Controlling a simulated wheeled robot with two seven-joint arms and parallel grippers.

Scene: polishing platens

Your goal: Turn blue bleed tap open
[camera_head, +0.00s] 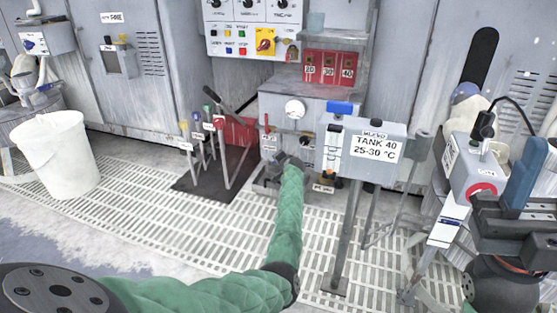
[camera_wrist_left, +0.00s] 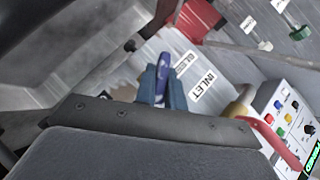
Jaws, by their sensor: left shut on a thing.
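The blue bleed tap (camera_wrist_left: 184,62) shows in the left wrist view as a small blue-violet lever in front of a pale plate with BLEED and INLET labels. My left gripper (camera_wrist_left: 160,84) is shut on it, with its blue fingers close together at the lever. In the head view my left gripper (camera_head: 291,163) is at the front of the grey unit, low and left of the TANK 40 sign. The tap is hidden there behind my wrist. My right gripper (camera_head: 522,172) is partly in view at the right edge; its finger gap is unclear.
The TANK 40 sign box (camera_head: 375,150) stands on posts just right of my left wrist. Levers (camera_head: 215,135) on a dark mat are to the left. A white bucket (camera_head: 60,150) is far left. A red handle (camera_wrist_left: 276,140) is close right in the wrist view.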

